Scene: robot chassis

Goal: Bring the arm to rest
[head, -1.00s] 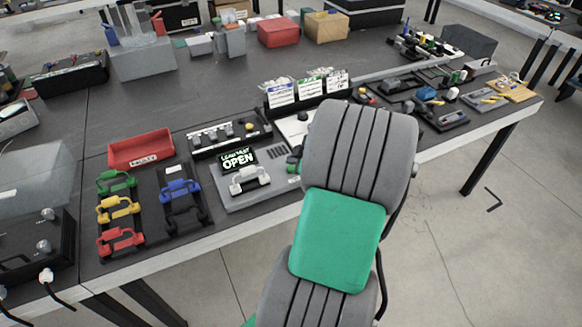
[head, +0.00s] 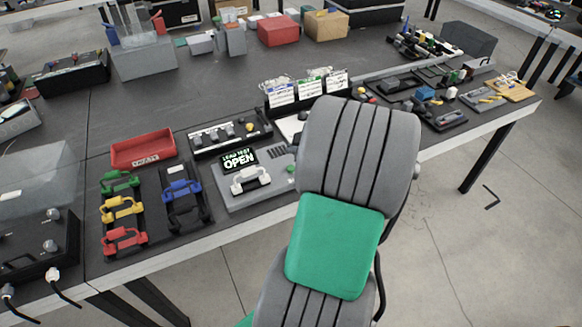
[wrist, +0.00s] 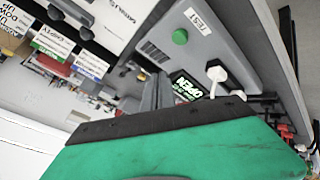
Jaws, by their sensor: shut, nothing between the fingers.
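My arm rises from the bottom of the head view, with grey ribbed links and a green panel, and leans over the front edge of the bench. Its far end and my gripper are hidden behind the links there. In the wrist view, the grey fingers of my gripper (wrist: 158,93) show just past the green and black housing. They are together, with nothing seen between them. The grey tester (head: 248,185) reads "LEAD TEST OPEN" and carries a white handle (head: 250,179); it also shows in the wrist view (wrist: 185,35). I cannot tell the exact gap from gripper to tester.
Green, yellow and red handled leads (head: 122,209) and a blue one (head: 182,189) lie left of the tester. A red bin (head: 142,149) stands behind them. Label cards (head: 306,90) stand near my arm. Small parts trays lie to the right. The floor right of the bench is open.

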